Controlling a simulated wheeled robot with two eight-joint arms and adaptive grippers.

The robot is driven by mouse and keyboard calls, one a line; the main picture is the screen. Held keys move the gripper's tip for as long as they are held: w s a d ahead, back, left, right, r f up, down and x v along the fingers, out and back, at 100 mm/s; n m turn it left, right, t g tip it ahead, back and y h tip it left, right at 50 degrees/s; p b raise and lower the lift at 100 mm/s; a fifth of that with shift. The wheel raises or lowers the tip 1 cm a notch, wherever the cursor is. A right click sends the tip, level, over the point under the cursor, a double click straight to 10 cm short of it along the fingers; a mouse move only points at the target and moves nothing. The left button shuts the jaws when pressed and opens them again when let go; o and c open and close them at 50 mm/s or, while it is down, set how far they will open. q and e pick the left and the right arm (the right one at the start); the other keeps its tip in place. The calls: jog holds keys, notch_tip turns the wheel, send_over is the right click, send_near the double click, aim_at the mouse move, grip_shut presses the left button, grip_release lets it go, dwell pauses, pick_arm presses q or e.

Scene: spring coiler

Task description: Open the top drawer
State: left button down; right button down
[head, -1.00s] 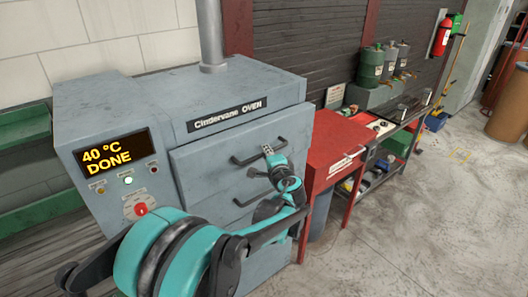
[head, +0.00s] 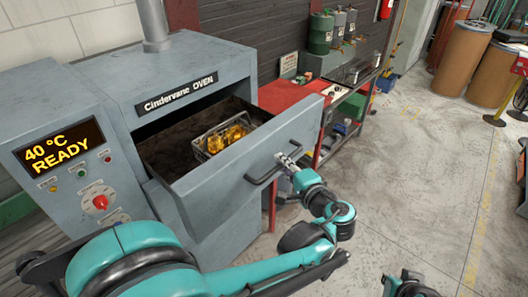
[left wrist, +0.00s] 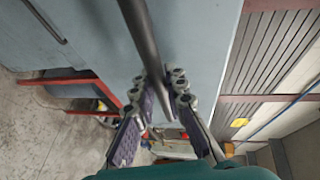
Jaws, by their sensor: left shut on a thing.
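The grey oven's top drawer (head: 225,190) stands pulled well out towards me in the head view. Its black bar handle (head: 262,179) is on the front face and also shows in the left wrist view (left wrist: 138,35). My left gripper (head: 287,160) is shut on the handle near its right end. In the left wrist view its fingers (left wrist: 162,96) close around the bar. Inside the drawer a wire basket (head: 205,148) holds shiny golden pieces (head: 228,137). My right gripper's fingers do not show; only parts of my right arm appear at the lower right.
The oven panel's display (head: 60,145) reads 40 °C READY, above a red knob (head: 100,202). A red bench (head: 285,93) with drums behind it stands right of the oven. Concrete floor (head: 410,170) to the drawer's right is clear.

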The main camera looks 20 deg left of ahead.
pick_arm(q)
jog(key=shift+s+d, duration=0.35)
jog(key=shift+d, duration=0.5)
jog(key=shift+s+d, duration=0.4)
jog(key=shift+d, duration=0.5)
jog(key=shift+s+d, duration=0.35)
jog(key=shift+d, duration=0.5)
jog(key=c, duration=1.5)
grip_release()
jog(key=shift+c, duration=0.2)
